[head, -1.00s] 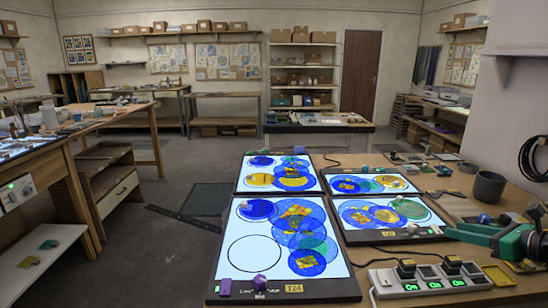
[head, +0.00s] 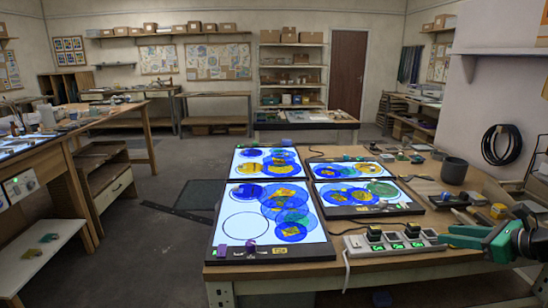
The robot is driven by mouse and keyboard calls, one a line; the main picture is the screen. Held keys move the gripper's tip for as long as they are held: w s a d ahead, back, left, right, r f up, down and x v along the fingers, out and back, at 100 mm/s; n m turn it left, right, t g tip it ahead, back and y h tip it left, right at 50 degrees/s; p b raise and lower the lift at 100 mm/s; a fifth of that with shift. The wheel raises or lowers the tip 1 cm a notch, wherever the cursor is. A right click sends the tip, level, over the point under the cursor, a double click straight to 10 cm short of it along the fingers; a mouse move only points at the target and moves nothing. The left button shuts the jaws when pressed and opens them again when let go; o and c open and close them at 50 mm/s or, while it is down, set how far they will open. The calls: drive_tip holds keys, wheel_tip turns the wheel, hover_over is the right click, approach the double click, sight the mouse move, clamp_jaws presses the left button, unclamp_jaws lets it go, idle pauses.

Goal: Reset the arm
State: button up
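My gripper (head: 463,238) shows at the lower right, teal with dark parts, over the front right part of the wooden bench (head: 345,272). It is seen from the side and small. I cannot make out the gap between its fingers, nor anything held in them. My dark arm runs off the right edge of the picture. It is near the right end of a white power strip (head: 392,244) with green displays, and I cannot tell its height above the bench.
Several lit panels with blue and yellow discs, including a front left panel (head: 268,215), cover the left of the bench. A dark cup (head: 454,171) and small items stand at the right. A black cable coil (head: 501,145) hangs on the wall. The floor at left is mostly open.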

drive_tip(key=s+a+f+n+g+h, duration=0.25)
drive_tip(key=s+a+n+g, duration=0.35)
drive_tip(key=s+a+n, duration=0.4)
drive_tip(key=s+r+n+g+h, duration=0.1)
drive_tip(key=s+r+n+g, duration=0.1)
drive_tip(key=s+n, duration=0.4)
drive_tip(key=s+r+n+g+h, duration=0.1)
drive_tip(key=s+r+n+g, duration=0.1)
drive_tip(key=s+n, duration=0.5)
drive_tip(key=s+g, duration=0.1)
drive_tip(key=s, duration=0.5)
drive_tip(key=shift+a+r+h, duration=0.15)
drive_tip(key=shift+a+h, duration=0.05)
drive_tip(key=shift+h, duration=0.15)
